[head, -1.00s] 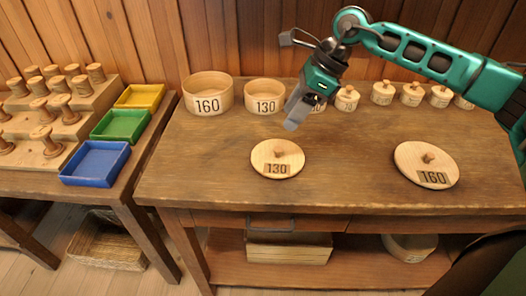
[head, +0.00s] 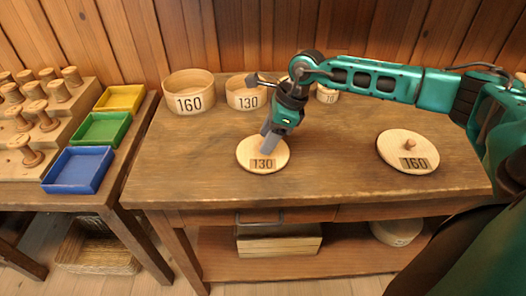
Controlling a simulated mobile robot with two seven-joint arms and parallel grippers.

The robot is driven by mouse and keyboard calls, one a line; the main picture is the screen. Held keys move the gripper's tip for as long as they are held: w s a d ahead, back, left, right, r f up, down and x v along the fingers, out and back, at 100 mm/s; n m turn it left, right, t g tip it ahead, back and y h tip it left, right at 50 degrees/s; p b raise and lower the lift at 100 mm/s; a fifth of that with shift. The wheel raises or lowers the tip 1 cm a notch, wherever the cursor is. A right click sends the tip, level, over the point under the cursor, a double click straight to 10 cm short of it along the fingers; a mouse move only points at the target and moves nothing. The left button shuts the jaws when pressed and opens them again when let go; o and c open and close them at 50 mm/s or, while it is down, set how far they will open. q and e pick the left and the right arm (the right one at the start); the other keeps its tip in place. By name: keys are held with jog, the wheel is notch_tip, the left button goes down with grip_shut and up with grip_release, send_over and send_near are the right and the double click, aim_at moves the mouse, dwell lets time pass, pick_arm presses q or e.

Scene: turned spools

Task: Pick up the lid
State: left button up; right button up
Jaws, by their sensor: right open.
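Two round wooden lids lie flat on the bench. The lid marked 130 (head: 250,157) is at the front middle, and the lid marked 160 (head: 392,143) is to its right with its knob showing. My right gripper (head: 268,144) points down at the 130 lid, its fingers over the lid's middle. The fingers hide the lid's knob, and I cannot tell whether they touch it. The gripper is open. My left gripper is not in view.
An open round box marked 160 (head: 189,103) and one marked 130 (head: 241,104) stand at the back of the bench (head: 330,182). A smaller box (head: 327,98) is partly behind my arm. Blue (head: 77,188), green and yellow trays and wooden spools sit on the left table.

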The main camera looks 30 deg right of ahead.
jog(key=shift+x, duration=0.85)
jog(key=shift+r, duration=0.1)
jog(key=shift+c, duration=0.3)
grip_shut()
